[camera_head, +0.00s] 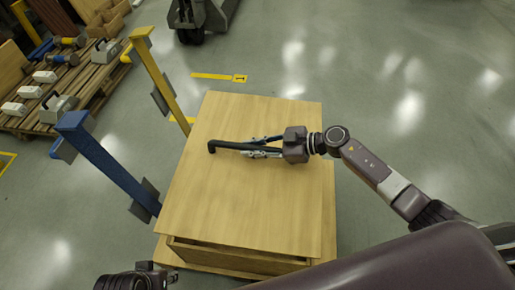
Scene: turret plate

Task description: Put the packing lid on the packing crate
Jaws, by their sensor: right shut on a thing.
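The packing lid (225,200) is a flat light-wood panel over the packing crate (240,259) in the head view. A dark gap shows between the lid's near edge and the crate's near wall. The lid covers most of the crate, so its inside is hidden. A black bar handle (225,147) with a bent end lies across the middle of the lid. My right gripper (262,148) comes in from the right, shut on this handle.
A blue post (108,162) and a yellow post (160,78) stand close to the crate's left side. A pallet (95,78) with several tools and cases lies at the upper left. A dark wheeled machine (200,15) is at the top. The floor on the right is clear.

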